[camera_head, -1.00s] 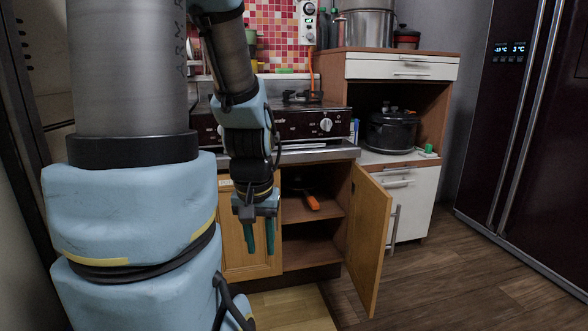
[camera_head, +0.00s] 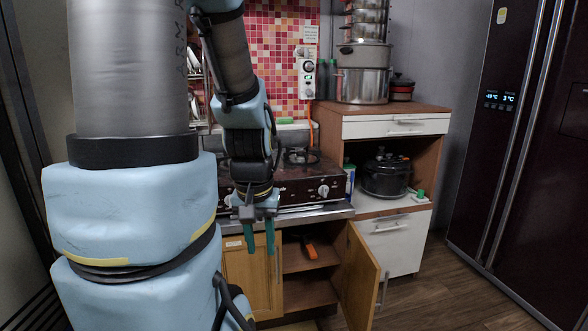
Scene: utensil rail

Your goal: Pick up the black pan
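An orange handle (camera_head: 311,251) shows on the upper shelf inside the open lower cabinet under the stove. Something dark lies at its far end, perhaps the black pan, but it is too shaded to tell. A black lidded pot (camera_head: 386,174) stands in the open niche of the right-hand cabinet. My gripper (camera_head: 260,238) points down with its two teal fingers apart and nothing between them. In the picture it is left of the orange handle, in front of the cabinet; its distance from the cabinet is unclear.
The cabinet's right door (camera_head: 361,275) stands open toward me; the left door (camera_head: 250,275) is shut. The stove (camera_head: 300,190) is above. Stacked steel pots (camera_head: 362,86) stand on the right cabinet. A dark fridge (camera_head: 520,150) is at far right. Wooden floor (camera_head: 430,300) is clear before it.

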